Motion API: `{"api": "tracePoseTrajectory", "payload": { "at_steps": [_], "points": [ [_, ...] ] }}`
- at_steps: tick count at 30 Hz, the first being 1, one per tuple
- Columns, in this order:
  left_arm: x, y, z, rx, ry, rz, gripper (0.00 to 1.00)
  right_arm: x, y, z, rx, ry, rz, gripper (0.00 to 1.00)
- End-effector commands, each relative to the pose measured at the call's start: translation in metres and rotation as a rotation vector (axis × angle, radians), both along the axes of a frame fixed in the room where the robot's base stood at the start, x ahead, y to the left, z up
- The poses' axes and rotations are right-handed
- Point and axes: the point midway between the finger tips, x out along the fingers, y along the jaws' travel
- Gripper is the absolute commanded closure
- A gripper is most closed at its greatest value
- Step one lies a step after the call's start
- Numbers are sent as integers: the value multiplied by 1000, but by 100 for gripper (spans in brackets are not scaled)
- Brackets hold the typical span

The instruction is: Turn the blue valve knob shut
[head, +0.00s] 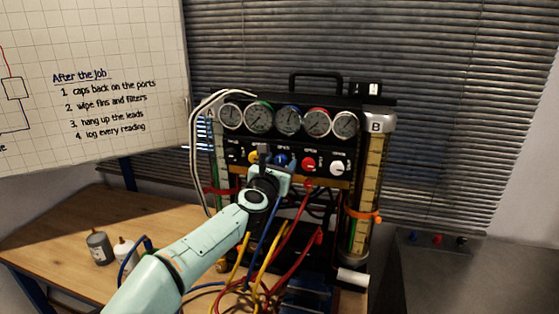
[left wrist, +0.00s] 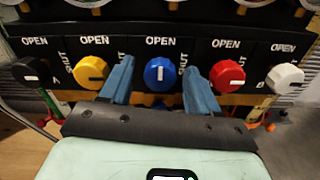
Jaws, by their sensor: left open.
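The blue valve knob (left wrist: 160,74) is in the middle of the row of knobs in the left wrist view. Its white mark stands upright, towards the word OPEN above it; SHUT is printed to its right. My left gripper (left wrist: 158,65) is open, with one blue finger on each side of the knob and visible gaps between. In the head view my left gripper (head: 270,160) is at the panel front, and the blue knob (head: 281,160) is partly hidden by it. My right gripper is not in view.
The yellow knob (left wrist: 91,72) and red knob (left wrist: 227,75) sit close outside the fingers. A black knob (left wrist: 28,73) and white knob (left wrist: 285,77) are at the ends. Gauges (head: 288,120) are above. Coloured hoses (head: 262,245) hang below.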

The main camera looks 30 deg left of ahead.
Motion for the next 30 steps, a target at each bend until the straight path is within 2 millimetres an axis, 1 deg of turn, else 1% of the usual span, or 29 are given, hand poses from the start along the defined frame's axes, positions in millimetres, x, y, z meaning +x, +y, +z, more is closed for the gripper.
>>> {"api": "tracePoseTrajectory", "payload": {
  "at_steps": [7,8,9,11,12,13,23,30],
  "points": [
    [1,0,-1,1,0,0,39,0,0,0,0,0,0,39],
    [1,0,-1,1,0,0,45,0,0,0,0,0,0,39],
    [1,0,-1,1,0,0,58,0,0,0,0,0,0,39],
    [1,0,-1,1,0,0,78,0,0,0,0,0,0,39],
    [1,0,-1,1,0,0,91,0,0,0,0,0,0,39],
    [1,0,-1,1,0,0,95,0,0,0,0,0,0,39],
    [0,0,0,35,9,-1,95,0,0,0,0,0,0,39],
    [0,0,0,164,40,0,95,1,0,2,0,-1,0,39]
  ]
}}
